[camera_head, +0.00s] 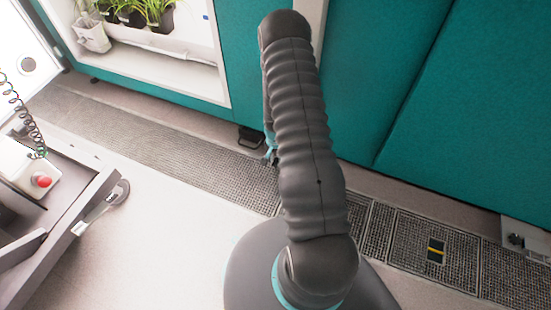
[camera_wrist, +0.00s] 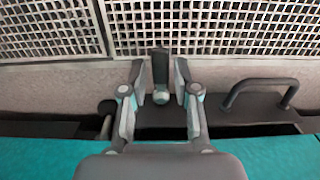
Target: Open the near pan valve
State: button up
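A small valve with a dark upright lever (camera_wrist: 160,66) and a round metallic hub shows in the wrist view, on a dark pan front below the floor grating. My gripper (camera_wrist: 160,72) is open, with one finger on each side of the lever. Narrow gaps show between the lever and both fingers, so it does not look gripped. In the head view my arm hides the valve and most of my gripper; only a bit of the gripper (camera_head: 270,156) shows left of the arm, near the teal cabinet's foot.
A black pull handle (camera_wrist: 262,92) stands right of the valve; it also shows in the head view (camera_head: 250,138). Teal panels (camera_head: 400,80) rise behind my arm. Floor grating (camera_head: 190,150) runs along them. A bench with a red button (camera_head: 41,181) is at left. The pale floor (camera_head: 160,240) is clear.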

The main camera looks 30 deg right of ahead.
notch_tip(320, 180, up, 12)
dwell(0.8)
jog(key=shift+s, duration=0.1)
dwell(0.4)
notch_tip(320, 180, up, 25)
jog(key=n+g+p, duration=0.1)
jog(key=n+p, duration=0.2)
jog(key=n, duration=0.4)
send_over(276, 162)
jog(key=s+a, duration=0.9)
jog(key=s, duration=0.3)
jog(key=s+a+r+n+t+p, duration=0.1)
jog(key=s+a+r+t, duration=0.1)
jog(key=r, duration=0.5)
jog(key=s+a+r+n+t+p, duration=0.1)
jog(key=s+a+r+t, duration=0.1)
jog(key=r, duration=0.6)
jog(key=s+a+r+n+t+p, duration=0.1)
jog(key=s+a+r+t+p, duration=0.1)
jog(key=s+r, duration=0.4)
jog(key=shift+a+r+t, duration=0.3)
jog(key=shift+a+r, duration=0.4)
jog(key=shift+r, duration=0.15)
